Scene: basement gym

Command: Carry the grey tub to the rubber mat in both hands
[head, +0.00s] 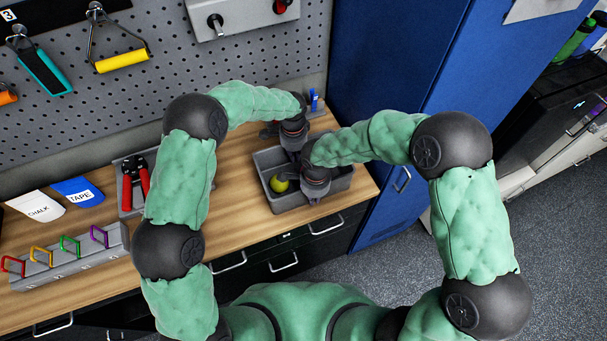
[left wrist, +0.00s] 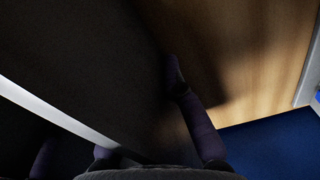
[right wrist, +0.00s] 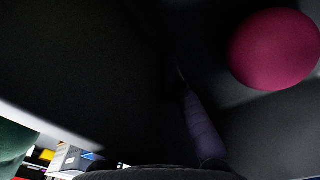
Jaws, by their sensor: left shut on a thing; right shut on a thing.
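The grey tub (head: 342,184) sits at the right end of the wooden bench. A yellow-green ball (head: 279,184) lies inside it. My left gripper (head: 292,150) is shut on the tub's far side, and my right gripper (head: 314,197) is shut on its near side. The arms hide part of the tub's inside. In the left wrist view, a dark tub wall (left wrist: 80,70) fills much of the picture. The right wrist view shows a dark pink round thing (right wrist: 274,48) close by. I see no rubber mat in these views.
Red-handled pliers (head: 133,183) in a grey holder, a rack of coloured clips (head: 68,253) and the chalk and tape cards (head: 78,191) are farther left on the bench (head: 228,200). A blue cabinet (head: 390,70) stands close right. A pegboard (head: 230,65) rises behind.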

